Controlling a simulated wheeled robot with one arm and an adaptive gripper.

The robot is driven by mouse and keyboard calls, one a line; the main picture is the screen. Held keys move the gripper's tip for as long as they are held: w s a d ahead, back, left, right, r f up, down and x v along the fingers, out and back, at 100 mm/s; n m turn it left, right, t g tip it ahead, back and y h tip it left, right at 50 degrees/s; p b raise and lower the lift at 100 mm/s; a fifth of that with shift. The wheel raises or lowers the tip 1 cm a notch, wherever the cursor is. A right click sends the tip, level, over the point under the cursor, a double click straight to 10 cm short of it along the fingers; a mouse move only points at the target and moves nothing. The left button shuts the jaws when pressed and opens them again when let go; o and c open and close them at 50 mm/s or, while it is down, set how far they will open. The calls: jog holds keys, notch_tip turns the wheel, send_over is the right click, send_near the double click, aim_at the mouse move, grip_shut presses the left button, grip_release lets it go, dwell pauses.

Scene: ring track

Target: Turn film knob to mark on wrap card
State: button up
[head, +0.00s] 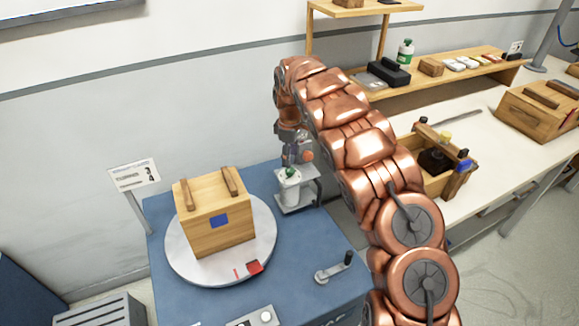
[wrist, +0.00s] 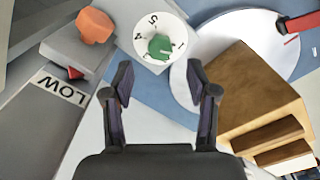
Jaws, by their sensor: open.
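The film knob (wrist: 162,47) is green and sits in the middle of a white numbered dial (wrist: 144,24) in the wrist view. The digits 1, 4 and 5 can be read; where the knob points is unclear. In the head view the green knob (head: 290,173) tops a white roll (head: 289,192) beside the turntable. My gripper (wrist: 160,84) is open and empty, its fingers apart and short of the knob in the picture; in the head view it is small above the roll. The wrap card (head: 135,175) stands on a post at the left; its print is too small to read.
A wooden crate (head: 212,222) with a blue patch sits on the white turntable (head: 188,268). An orange knob (wrist: 95,26) and a LOW label (wrist: 62,88) are near the dial. A crank handle (head: 334,269) lies at the blue cabinet's right.

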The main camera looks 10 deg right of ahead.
aim_at(290, 169)
notch_tip(290, 169, down, 5)
jog(key=shift+f+p, duration=0.15)
jog(key=shift+p, duration=0.5)
grip_shut()
jog(key=shift+f, duration=0.1)
